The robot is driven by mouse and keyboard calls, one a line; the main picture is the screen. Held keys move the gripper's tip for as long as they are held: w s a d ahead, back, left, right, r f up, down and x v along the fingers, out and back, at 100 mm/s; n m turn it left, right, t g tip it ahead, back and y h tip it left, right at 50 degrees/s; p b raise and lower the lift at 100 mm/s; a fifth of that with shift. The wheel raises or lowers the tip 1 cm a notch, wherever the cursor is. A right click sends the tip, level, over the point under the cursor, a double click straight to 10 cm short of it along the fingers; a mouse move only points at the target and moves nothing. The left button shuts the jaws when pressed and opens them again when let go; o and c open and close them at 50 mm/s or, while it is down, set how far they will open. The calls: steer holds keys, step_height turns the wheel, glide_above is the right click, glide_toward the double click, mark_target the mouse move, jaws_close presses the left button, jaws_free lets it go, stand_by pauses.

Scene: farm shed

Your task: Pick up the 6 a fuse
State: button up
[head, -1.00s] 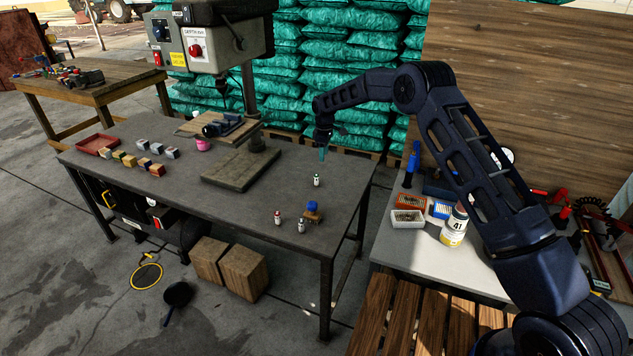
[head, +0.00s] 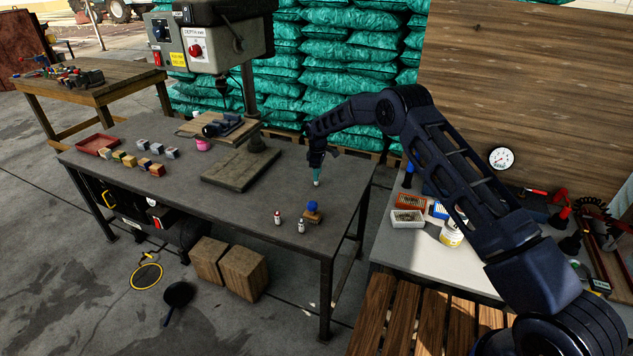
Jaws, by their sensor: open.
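Three small white fuse-like cylinders stand on the dark workbench (head: 240,228). One (head: 316,183) stands toward the right rear, directly under my gripper. One with a red mark (head: 277,218) and one greyish (head: 301,226) stand nearer the front edge. Their ratings are too small to read, so I cannot tell which is the 6 A fuse.
A small wooden block with a blue top (head: 312,212) stands beside the front cylinders. A drill press base (head: 238,166) lies left of my gripper. Several small blocks (head: 144,163) and a red tray (head: 97,144) are at the far left. The bench's middle front is clear.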

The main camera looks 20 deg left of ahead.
mark_target(317, 186)
steer(key=f, duration=0.3)
steer(key=shift+s+a+f, duration=0.1)
steer(key=shift+s+f, duration=0.1)
steer(key=shift+f, duration=0.15)
jaws_close()
